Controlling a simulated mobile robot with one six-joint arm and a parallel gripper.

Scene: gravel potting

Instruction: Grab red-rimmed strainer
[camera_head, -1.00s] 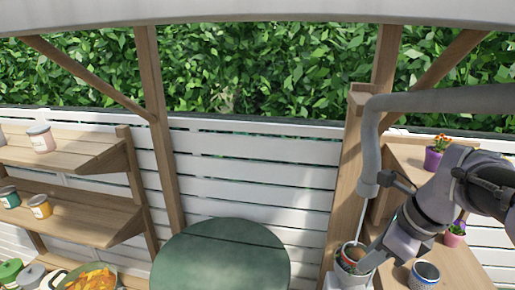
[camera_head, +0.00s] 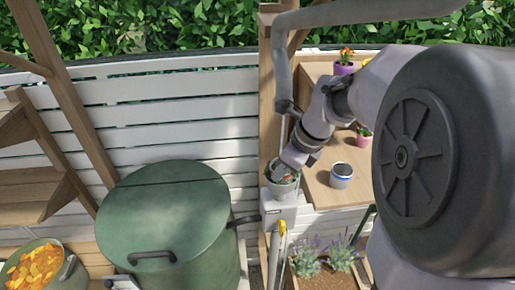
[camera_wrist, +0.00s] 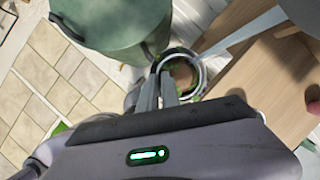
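A round container (camera_head: 282,187) with a pale rim and a reddish patch inside sits on a white stand below the grey pipe. I cannot clearly make out a red-rimmed strainer; it may be this or something inside it. In the wrist view a round rim (camera_wrist: 203,80) with green and brown inside lies just past my fingertips. My gripper (camera_wrist: 160,72) has its two fingers close together at the left side of that rim, with a narrow gap between them. In the head view my gripper (camera_head: 291,166) reaches down to the container, hiding part of it. Whether the fingers grip the rim is unclear.
A blue-rimmed cup (camera_head: 341,170) stands on the wooden shelf (camera_head: 325,195) right of the stand, with flower pots behind. A large green lidded bin (camera_head: 165,225) stands left. A grey pipe (camera_head: 283,75) rises close to my arm. A lavender planter (camera_head: 325,275) is below.

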